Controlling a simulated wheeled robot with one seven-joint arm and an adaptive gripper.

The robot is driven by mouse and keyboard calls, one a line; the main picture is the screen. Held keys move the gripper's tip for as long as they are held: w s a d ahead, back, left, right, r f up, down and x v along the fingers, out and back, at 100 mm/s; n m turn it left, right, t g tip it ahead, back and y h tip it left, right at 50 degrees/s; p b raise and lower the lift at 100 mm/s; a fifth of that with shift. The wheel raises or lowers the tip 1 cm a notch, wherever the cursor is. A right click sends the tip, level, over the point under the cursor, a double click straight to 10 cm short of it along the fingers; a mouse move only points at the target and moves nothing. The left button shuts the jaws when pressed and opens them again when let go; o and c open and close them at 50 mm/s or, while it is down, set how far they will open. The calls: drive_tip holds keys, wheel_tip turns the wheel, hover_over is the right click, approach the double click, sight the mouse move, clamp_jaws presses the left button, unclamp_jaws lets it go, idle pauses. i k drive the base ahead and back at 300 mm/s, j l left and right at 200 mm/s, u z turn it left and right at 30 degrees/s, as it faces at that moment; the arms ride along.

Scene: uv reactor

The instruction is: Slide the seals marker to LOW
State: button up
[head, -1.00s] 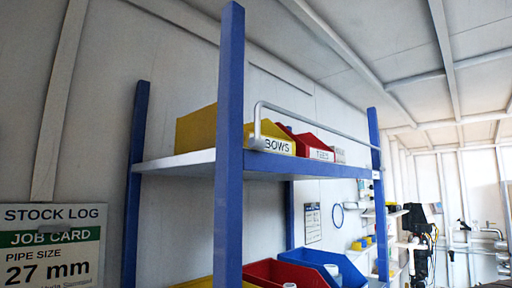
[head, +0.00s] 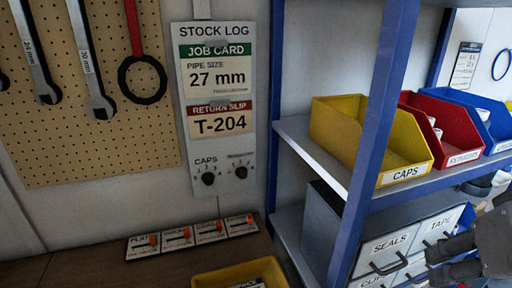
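A row of several small white slider cards (head: 178,238) lies along the back of the bench under the stock log. Each has a dark slot with an orange marker towards its right part. Their print is too small to read surely, so I cannot tell which card is the seals one. My gripper (head: 440,260) shows at the lower right edge, in front of the grey drawers. Its two dark fingers point left and stand apart, with nothing seen between them. It is far to the right of the cards.
The stock log board (head: 218,110) has two black knobs below its cards. A blue shelf post (head: 375,130) stands between the bench and my gripper. A grey drawer unit (head: 385,245) bears SEALS and TAPE labels. A yellow bin (head: 205,280) sits at the bench front.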

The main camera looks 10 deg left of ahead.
sight(219, 226)
drive_tip(key=u, duration=1.2)
